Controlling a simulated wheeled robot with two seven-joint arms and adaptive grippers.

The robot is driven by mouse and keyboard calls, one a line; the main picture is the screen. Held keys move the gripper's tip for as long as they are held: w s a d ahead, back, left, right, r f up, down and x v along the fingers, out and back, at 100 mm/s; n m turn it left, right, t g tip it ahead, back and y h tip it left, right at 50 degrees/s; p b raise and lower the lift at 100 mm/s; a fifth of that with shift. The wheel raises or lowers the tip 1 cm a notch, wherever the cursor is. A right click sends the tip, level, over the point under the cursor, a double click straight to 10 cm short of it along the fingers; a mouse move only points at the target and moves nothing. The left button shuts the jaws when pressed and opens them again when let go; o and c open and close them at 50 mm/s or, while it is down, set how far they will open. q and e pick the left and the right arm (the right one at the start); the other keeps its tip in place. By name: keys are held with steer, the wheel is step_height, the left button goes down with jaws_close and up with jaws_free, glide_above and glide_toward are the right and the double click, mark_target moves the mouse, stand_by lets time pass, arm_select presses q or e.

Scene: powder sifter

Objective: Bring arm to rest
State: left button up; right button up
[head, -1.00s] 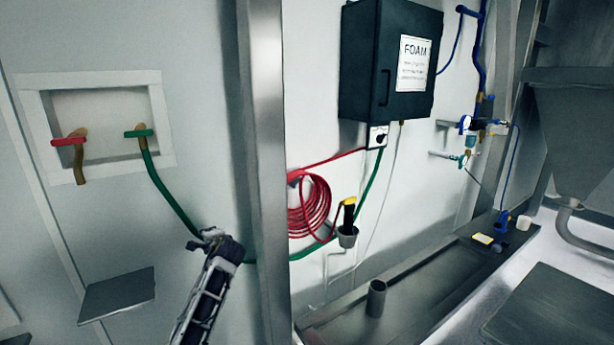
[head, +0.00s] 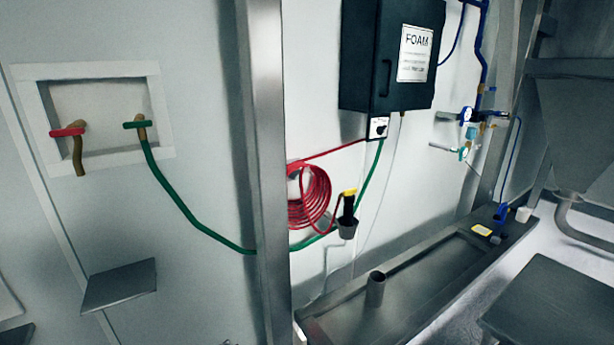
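Neither of my grippers shows clearly in the head view. A tiny dark bit at the bottom edge, left of the metal post, is too small to identify. The wall in front holds a recess (head: 100,118) with a red-handled tap (head: 68,132) and a green-handled tap (head: 138,123). A green hose (head: 185,208) runs from the green tap down behind the steel post (head: 262,150).
A small grey shelf (head: 118,285) juts from the wall at lower left. A dark foam box (head: 390,60), a coiled red hose (head: 310,195) and a black nozzle in a cup (head: 348,228) hang right of the post. A steel trough (head: 420,280) lies below.

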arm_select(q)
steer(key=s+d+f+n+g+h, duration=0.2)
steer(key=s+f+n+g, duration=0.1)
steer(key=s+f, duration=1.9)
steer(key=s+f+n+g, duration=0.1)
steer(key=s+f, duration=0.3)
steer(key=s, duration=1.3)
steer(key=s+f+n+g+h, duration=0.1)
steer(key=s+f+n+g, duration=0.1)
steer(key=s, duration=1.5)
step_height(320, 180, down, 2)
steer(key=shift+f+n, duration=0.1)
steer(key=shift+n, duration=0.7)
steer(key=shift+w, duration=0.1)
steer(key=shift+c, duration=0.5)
